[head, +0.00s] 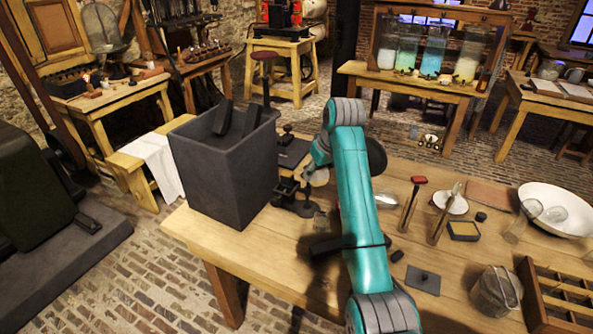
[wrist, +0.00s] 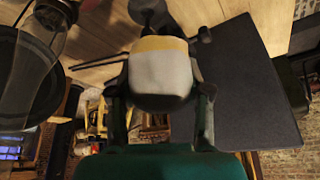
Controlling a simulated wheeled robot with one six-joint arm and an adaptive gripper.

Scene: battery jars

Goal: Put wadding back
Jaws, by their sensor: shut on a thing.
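My gripper (wrist: 160,88) is shut on a pale, whitish-grey piece with a yellow band, which looks like the wadding (wrist: 160,72). In the wrist view one dark finger is on each side of it. In the head view my teal arm hides most of the gripper, and a small pale patch shows just left of the arm's end, beside a dark metal stand (head: 297,200). The held piece appears to be above the table; its exact height cannot be told.
A large dark grey box (head: 222,178) stands on the table's left end, close to my arm; it also fills the right of the wrist view (wrist: 245,90). Tools, a white bowl (head: 570,195), a metal pail (head: 495,292) and a wooden rack (head: 560,300) crowd the table's right side.

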